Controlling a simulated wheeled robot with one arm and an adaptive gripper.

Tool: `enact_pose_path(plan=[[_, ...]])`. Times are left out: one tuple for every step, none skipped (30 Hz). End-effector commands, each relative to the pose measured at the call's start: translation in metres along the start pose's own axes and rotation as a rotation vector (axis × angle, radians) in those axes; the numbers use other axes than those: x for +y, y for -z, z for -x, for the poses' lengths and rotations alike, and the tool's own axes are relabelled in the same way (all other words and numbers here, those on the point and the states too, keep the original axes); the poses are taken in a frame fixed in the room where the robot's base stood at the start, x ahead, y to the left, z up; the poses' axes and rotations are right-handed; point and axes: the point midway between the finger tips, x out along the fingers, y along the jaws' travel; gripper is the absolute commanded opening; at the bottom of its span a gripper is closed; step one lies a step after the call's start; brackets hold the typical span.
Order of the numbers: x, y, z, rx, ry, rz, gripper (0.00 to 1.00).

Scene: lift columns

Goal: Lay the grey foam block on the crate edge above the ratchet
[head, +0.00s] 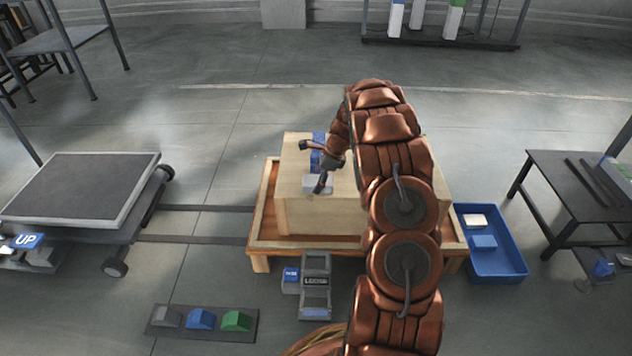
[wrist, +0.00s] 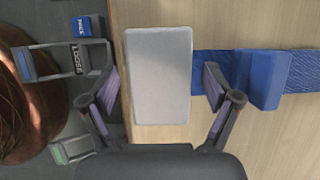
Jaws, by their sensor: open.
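The grey foam block (head: 317,184) lies on top of the wooden crate (head: 330,217), close to its front edge. In the wrist view the block (wrist: 160,75) lies flat, its left side almost in line with the crate edge. My gripper (head: 322,178) is over it. In the wrist view my gripper (wrist: 162,88) is open, with one finger on each side of the block and a gap at both. The ratchet (head: 316,283), marked LOOSE, is below that edge at the crate's front; it also shows in the wrist view (wrist: 72,62).
A blue strap (wrist: 300,70) runs over the crate top, with a blue block (wrist: 262,80) on it. A blue bin (head: 497,262) with a pale and a blue block stands right. A cart (head: 80,190) is left, and a three-button panel (head: 202,321) is in front.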

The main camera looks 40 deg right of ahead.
Motion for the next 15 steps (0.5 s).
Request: enact_pose_path(plan=[[-0.001, -0.003, 0.012, -0.001, 0.003, 0.0, 0.89], [-0.001, -0.003, 0.018, -0.002, 0.004, 0.0, 0.89], [-0.001, -0.003, 0.025, -0.001, 0.005, 0.0, 0.89], [-0.001, -0.003, 0.032, 0.0, 0.006, 0.001, 0.89], [-0.002, -0.003, 0.038, -0.001, 0.006, 0.001, 0.89], [-0.001, -0.003, 0.046, -0.001, 0.006, 0.001, 0.89], [-0.001, -0.003, 0.052, -0.001, 0.006, 0.001, 0.89], [-0.001, -0.003, 0.058, -0.001, 0.005, 0.0, 0.89], [-0.001, -0.003, 0.066, -0.002, 0.004, 0.001, 0.89], [-0.001, -0.003, 0.071, -0.001, 0.003, 0.001, 0.89], [-0.001, -0.003, 0.076, -0.001, 0.002, 0.002, 0.89], [-0.001, -0.003, 0.083, -0.001, 0.003, 0.001, 0.89], [-0.001, -0.003, 0.087, -0.002, 0.003, 0.001, 0.89], [-0.001, -0.002, 0.091, -0.001, 0.003, 0.0, 0.89], [-0.001, -0.002, 0.096, -0.001, 0.003, 0.001, 0.89]])
